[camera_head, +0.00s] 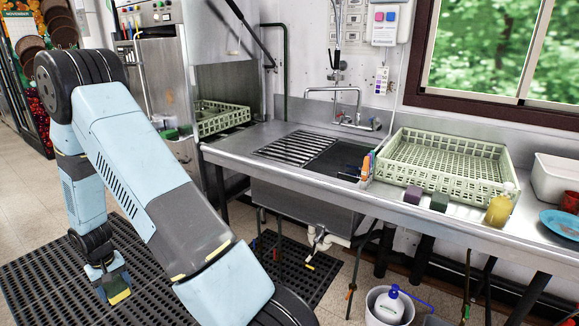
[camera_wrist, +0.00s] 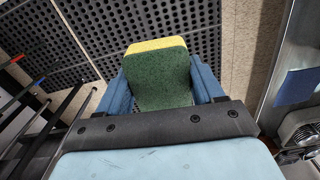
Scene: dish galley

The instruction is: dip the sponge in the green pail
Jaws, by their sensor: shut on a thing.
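My gripper (camera_head: 117,290) is at the lower left of the head view, low over the black floor mat. It is shut on a sponge (camera_head: 120,297) with a green face and a yellow layer. In the wrist view the sponge (camera_wrist: 158,80) sits between the two blue fingers of my gripper (camera_wrist: 160,95), its yellow edge pointing away. I cannot make out a green pail in either view.
Black perforated mats (camera_head: 45,290) cover the floor. A steel counter (camera_head: 235,155) with a sink runs along the wall, its legs and pipes below. A white bucket (camera_head: 372,312) holds a bottle. A pale green rack (camera_head: 440,180) and small blocks stand on the counter.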

